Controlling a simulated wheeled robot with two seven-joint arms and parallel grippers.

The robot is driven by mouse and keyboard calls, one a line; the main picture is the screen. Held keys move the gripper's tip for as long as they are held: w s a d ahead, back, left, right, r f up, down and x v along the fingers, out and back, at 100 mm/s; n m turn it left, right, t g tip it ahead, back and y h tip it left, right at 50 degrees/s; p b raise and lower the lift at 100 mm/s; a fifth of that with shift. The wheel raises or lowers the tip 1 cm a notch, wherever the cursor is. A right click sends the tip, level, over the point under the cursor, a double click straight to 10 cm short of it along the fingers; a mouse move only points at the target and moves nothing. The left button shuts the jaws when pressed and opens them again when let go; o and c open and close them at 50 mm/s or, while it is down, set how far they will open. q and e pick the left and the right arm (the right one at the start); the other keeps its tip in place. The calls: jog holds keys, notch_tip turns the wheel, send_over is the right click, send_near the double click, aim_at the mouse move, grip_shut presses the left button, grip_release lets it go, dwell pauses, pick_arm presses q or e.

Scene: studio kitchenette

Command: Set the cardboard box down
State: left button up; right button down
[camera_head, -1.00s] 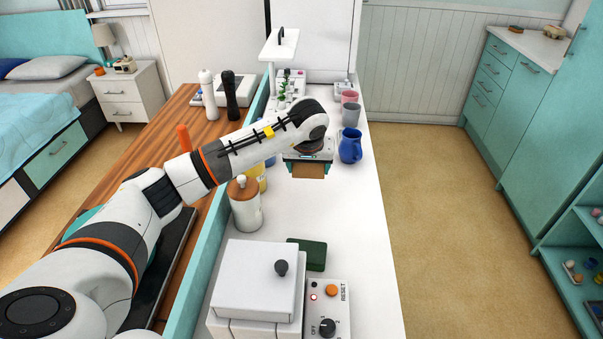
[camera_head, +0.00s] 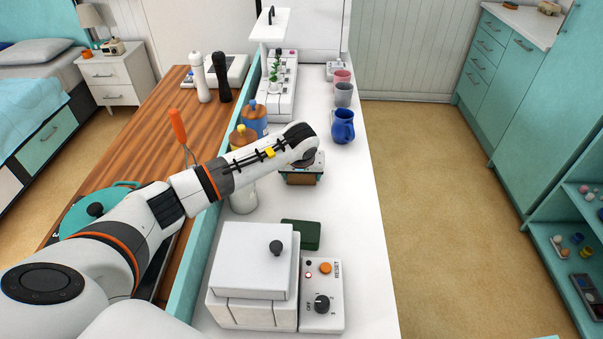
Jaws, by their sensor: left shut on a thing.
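The cardboard box (camera_head: 301,180) shows as a small brown piece under my left gripper (camera_head: 303,170), over the white counter (camera_head: 352,215). My left arm comes in from the left and reaches across the counter's raised teal edge. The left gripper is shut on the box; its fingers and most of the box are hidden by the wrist. I cannot tell whether the box touches the counter. My right gripper is not in view.
A blue pitcher (camera_head: 342,127), a grey cup (camera_head: 343,94) and a pink cup (camera_head: 342,77) stand beyond the gripper. Nearer are a dark green block (camera_head: 301,234), a white lidded box (camera_head: 252,262) and a control panel (camera_head: 322,296). The counter right of the gripper is clear.

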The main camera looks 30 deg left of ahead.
pick_arm(q)
jog(key=o, duration=1)
jog(key=shift+f, duration=0.1)
